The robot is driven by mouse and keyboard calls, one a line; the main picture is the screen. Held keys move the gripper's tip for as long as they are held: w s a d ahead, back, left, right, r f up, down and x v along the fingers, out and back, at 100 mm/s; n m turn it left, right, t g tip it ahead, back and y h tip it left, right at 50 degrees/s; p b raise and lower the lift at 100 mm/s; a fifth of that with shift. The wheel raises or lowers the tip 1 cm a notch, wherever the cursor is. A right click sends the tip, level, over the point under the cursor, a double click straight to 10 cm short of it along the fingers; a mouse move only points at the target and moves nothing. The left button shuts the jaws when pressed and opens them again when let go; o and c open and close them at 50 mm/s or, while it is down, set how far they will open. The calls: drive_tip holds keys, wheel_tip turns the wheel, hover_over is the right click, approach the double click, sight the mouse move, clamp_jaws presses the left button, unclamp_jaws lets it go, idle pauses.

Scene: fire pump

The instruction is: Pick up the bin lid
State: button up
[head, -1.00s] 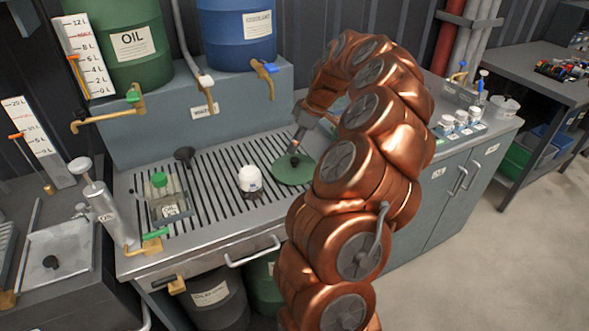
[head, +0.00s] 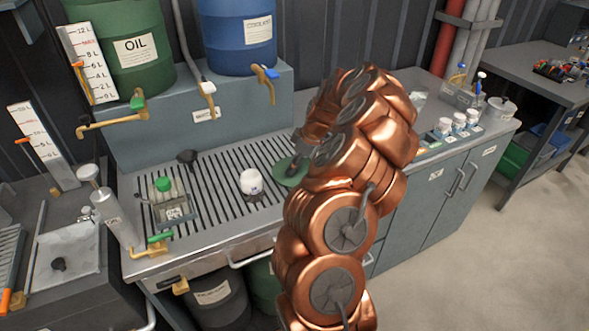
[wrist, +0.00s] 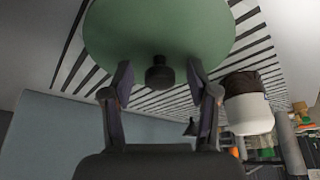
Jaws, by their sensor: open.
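The bin lid, a flat green disc with a black knob, lies on the slatted drain top in the head view (head: 287,174), partly hidden behind my arm. It fills the top of the wrist view (wrist: 158,30), where its black knob (wrist: 160,74) shows clearly. My gripper (wrist: 160,78) is open, its two fingertips on either side of the knob with gaps. I cannot tell how far the tips stand above the lid. In the head view my gripper (head: 297,150) is small and mostly hidden by my copper arm.
A green-capped jug (head: 168,199) and black funnel (head: 187,157) stand further left. Oil (head: 130,45) and blue (head: 236,38) barrels with taps are behind. White-capped bottles (head: 458,121) stand right.

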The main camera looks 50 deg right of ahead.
clamp_jaws()
idle(0.5)
drive_tip(key=shift+r, duration=0.1)
